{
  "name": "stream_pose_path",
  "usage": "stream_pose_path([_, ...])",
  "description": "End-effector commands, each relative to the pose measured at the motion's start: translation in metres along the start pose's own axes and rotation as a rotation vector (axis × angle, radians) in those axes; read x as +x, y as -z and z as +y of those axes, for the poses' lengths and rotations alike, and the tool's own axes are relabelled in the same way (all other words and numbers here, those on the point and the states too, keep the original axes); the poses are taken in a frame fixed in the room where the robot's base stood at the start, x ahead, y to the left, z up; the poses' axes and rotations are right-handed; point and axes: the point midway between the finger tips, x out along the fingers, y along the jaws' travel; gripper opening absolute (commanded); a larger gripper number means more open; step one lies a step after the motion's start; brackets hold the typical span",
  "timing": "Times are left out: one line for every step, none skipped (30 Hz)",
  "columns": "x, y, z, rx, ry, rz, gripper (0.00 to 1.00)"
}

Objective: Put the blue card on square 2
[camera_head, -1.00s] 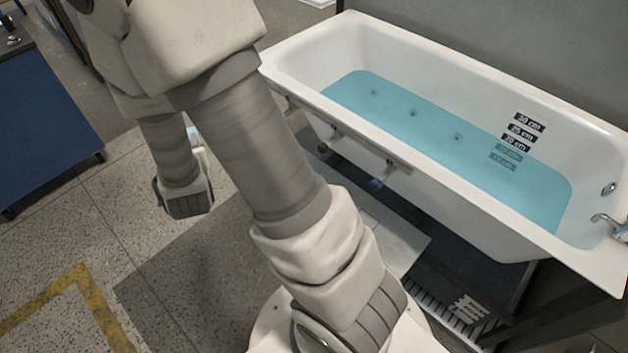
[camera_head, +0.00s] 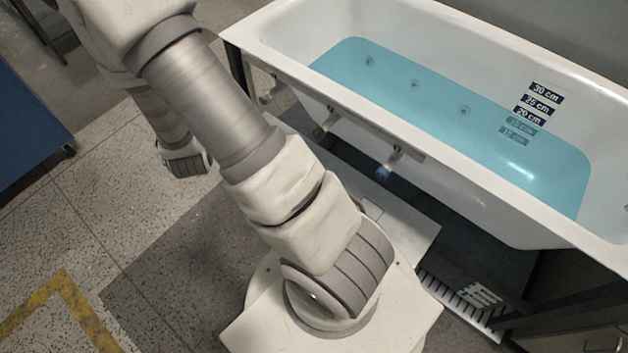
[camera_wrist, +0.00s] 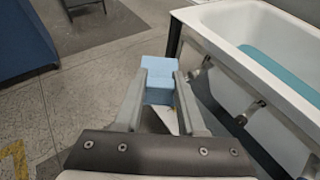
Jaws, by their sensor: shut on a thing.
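My gripper (camera_wrist: 160,78) is shut on a light blue block-shaped piece, which I take to be the blue card (camera_wrist: 160,72). The card sits between the two finger ends and stands out past them, above the floor. No square with a 2 can be made out in either view.
A white bathtub (camera_head: 440,165) with blue water (camera_head: 430,110) stands at the right; it also shows in the wrist view (camera_wrist: 225,45). A dark blue surface (camera_head: 25,125) is at the left. A yellow floor line (camera_head: 75,300) lies lower left. Speckled floor between is clear.

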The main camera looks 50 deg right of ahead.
Motion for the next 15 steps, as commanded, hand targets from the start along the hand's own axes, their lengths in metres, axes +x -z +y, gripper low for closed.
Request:
stream_pose_path([0.025,0.034,-0.017,0.016,0.054,0.003,0.00])
stream_pose_path([0.036,0.045,-0.028,0.030,0.087,0.002,0.00])
stream_pose_path([0.049,0.059,-0.041,0.046,0.127,0.002,0.00])
stream_pose_path([0.059,0.071,-0.051,0.060,0.158,0.001,0.00])
stream_pose_path([0.069,0.082,-0.062,0.072,0.188,0.002,0.00])
stream_pose_path([0.081,0.096,-0.076,0.089,0.228,0.001,0.00])
stream_pose_path([0.090,0.107,-0.087,0.102,0.258,0.000,0.00])
stream_pose_path([0.098,0.118,-0.098,0.113,0.286,0.000,0.00])
stream_pose_path([0.109,0.133,-0.113,0.130,0.325,0.000,0.00])
stream_pose_path([0.117,0.144,-0.124,0.141,0.354,0.001,0.00])
stream_pose_path([0.125,0.154,-0.136,0.154,0.381,-0.001,0.00])
stream_pose_path([0.134,0.168,-0.150,0.168,0.416,-0.001,0.00])
stream_pose_path([0.141,0.179,-0.161,0.179,0.443,0.000,0.00])
stream_pose_path([0.146,0.188,-0.172,0.190,0.467,-0.001,0.00])
stream_pose_path([0.154,0.200,-0.185,0.202,0.497,-0.001,0.00])
